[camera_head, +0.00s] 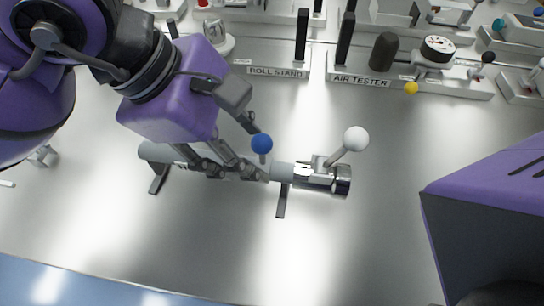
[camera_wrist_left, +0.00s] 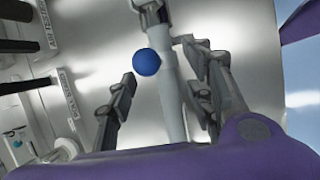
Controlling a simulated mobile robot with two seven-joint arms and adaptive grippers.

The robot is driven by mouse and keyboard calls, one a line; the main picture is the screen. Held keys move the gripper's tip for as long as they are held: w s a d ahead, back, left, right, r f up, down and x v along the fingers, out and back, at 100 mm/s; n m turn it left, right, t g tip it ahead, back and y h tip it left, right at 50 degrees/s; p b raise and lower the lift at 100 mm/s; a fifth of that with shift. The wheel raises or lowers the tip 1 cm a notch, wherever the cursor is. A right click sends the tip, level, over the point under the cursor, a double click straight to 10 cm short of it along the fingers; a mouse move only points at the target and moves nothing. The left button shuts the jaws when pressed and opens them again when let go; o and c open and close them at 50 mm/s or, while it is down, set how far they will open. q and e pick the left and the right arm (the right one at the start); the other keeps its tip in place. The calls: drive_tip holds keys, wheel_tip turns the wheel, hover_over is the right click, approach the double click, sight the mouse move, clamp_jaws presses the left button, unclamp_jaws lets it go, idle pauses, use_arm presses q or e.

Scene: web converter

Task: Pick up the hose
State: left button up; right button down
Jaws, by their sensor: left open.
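The hose (camera_head: 283,171) is a pale grey tube lying on two dark feet on the metal table, with a shiny metal end fitting (camera_head: 320,178). In the left wrist view, the tube (camera_wrist_left: 172,105) runs between the two spread fingers (camera_wrist_left: 158,64). My right gripper is not seen; only part of my right arm shows.
Behind stand the roll stand block (camera_head: 278,72) and the air tester block (camera_head: 363,83), with a gauge (camera_head: 437,49) and a small yellow ball (camera_head: 411,88). Other fixtures line the back. The table in front of the hose is clear down to a blue edge (camera_head: 150,290).

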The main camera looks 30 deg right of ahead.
sight(300, 175)
use_arm(q)
drive_tip(key=x, duration=0.2)
drive_tip(key=a+x, duration=0.1)
drive_tip(key=x, duration=0.4)
drive_tip(key=shift+w+a+f, duration=0.25)
drive_tip(key=shift+f, duration=0.05)
drive_tip(key=shift+d+f, duration=0.2)
drive_tip(key=shift+f, duration=0.15)
clamp_jaws()
drive_tip(key=shift+r, duration=0.1)
